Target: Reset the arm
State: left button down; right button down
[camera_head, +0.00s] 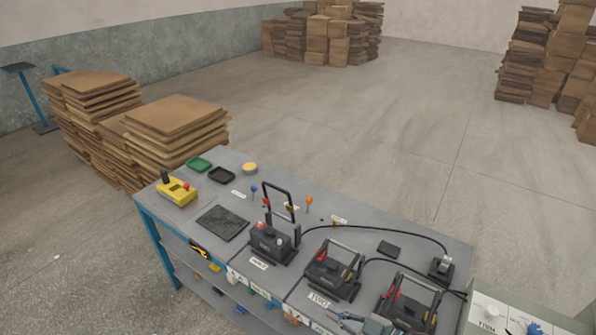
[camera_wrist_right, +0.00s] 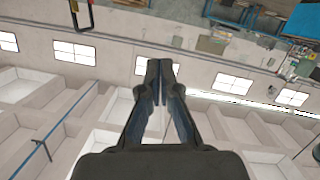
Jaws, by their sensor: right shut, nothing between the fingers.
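My right gripper (camera_head: 345,317) shows at the bottom edge of the head view, low in front of the near edge of the workbench (camera_head: 290,185). In the right wrist view its two fingers (camera_wrist_right: 158,68) meet at the tips. It is shut and holds nothing. My left arm and gripper are in neither view.
Three black battery units stand on the bench: one with a raised handle (camera_head: 272,242), one in the middle (camera_head: 333,272), one at right (camera_head: 408,302). A yellow control box (camera_head: 176,192), black mat (camera_head: 222,223) and cables share the top. Cardboard stacks (camera_head: 175,125) stand behind.

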jog(key=s+d+f+m+g+h, duration=0.1)
jog(key=s+d+f+m+h, duration=0.2)
jog(key=f, duration=0.5)
jog(key=s+d+f+m+g+h, duration=0.1)
jog(key=s+d+f+m+h, duration=0.15)
jog(key=f, duration=0.45)
jog(key=s+d+f+m+h, duration=0.2)
jog(key=s+f+m+h, duration=0.15)
jog(key=f, duration=0.45)
jog(key=s+d+f+m+g+h, duration=0.3)
jog(key=s+d+f+g, duration=0.2)
jog(key=s+f, duration=0.75)
jog(key=f, duration=1)
jog(key=s+f, duration=0.3)
jog(key=f, duration=1)
jog(key=shift+d+n+g, duration=0.15)
jog(key=shift+n+g, duration=0.15)
jog(key=shift+n, duration=0.1)
jog(key=shift+s+d+f, duration=0.1)
jog(key=shift+s, duration=0.05)
